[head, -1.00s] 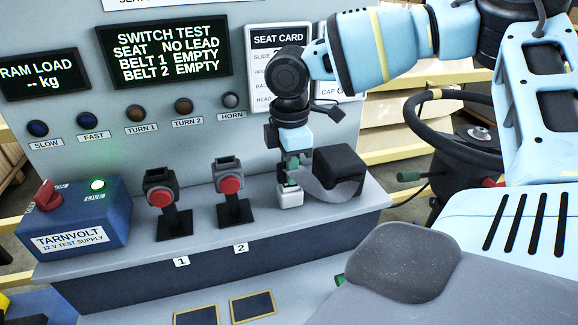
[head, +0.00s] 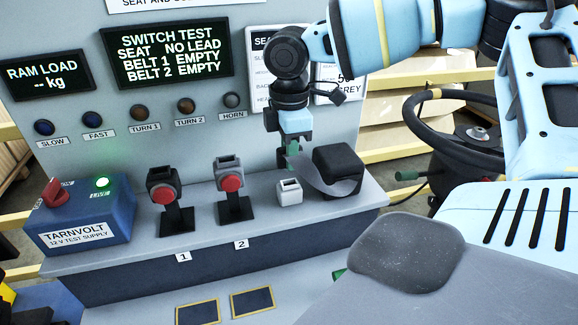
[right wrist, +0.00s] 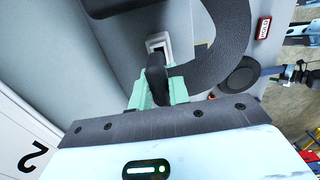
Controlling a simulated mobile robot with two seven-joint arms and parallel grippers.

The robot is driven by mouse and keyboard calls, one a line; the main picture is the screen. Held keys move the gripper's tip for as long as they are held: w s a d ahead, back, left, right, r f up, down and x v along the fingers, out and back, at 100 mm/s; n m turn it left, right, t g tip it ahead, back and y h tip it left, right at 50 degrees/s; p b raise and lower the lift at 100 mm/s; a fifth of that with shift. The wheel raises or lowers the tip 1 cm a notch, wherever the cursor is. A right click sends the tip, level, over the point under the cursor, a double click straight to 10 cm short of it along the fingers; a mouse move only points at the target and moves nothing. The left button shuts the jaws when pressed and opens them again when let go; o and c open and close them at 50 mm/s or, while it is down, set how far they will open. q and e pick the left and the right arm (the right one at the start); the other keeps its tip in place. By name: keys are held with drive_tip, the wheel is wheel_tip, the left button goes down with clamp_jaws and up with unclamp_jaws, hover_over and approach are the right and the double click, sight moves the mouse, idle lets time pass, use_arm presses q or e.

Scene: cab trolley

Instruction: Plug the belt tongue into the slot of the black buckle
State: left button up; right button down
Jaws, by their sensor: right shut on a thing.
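My right gripper (head: 292,150) is shut on the belt tongue, above the small white holder (head: 289,191) on the grey shelf. The tongue is mostly hidden by the fingers. The grey belt webbing (head: 325,182) runs from them to the black reel block (head: 338,166). In the right wrist view the mint fingers (right wrist: 157,95) close around a dark piece, with the white holder (right wrist: 158,42) beyond. The darker, black-looking buckle (head: 160,178) with a red button stands upright at label 1. A greyer buckle (head: 228,165) stands at label 2. Both are left of the gripper, apart from it. My left gripper is out of view.
A blue supply box (head: 82,215) with a lit green lamp stands at the shelf's left. The display (head: 167,57) reads belt 1 empty, belt 2 empty. A steering wheel (head: 450,125) and a grey seat pad (head: 395,258) are at right. Space above the buckles is clear.

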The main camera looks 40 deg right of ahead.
drive_tip(key=shift+r, duration=0.8)
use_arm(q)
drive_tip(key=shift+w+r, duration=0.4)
use_arm(e)
drive_tip(key=shift+r, duration=0.1)
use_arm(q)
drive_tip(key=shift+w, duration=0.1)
use_arm(e)
drive_tip(key=shift+d, duration=0.1)
